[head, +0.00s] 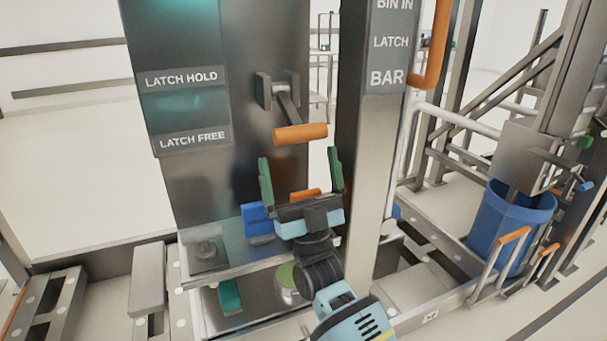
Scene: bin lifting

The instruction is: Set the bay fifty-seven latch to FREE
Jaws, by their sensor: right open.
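The latch lever with an orange handle (300,133) sticks out from a dark bracket (277,90) on the grey panel (240,60). Its handle hangs angled downward, about level with the LATCH FREE label (192,139). The LATCH HOLD label (181,78) is above that label. My right gripper (300,168) is open, its two green-padded fingers pointing up, one at each side below the orange handle. Nothing shows between the fingertips, and they look apart from the handle. My left gripper is out of view. No bay number is readable.
A post with BIN IN, LATCH and BAR labels (391,42) stands right of the lever, with an orange handle (432,50) beside it. A blue bin (508,225) stands in metal framing at right. A metal ledge (215,262) lies below the panel.

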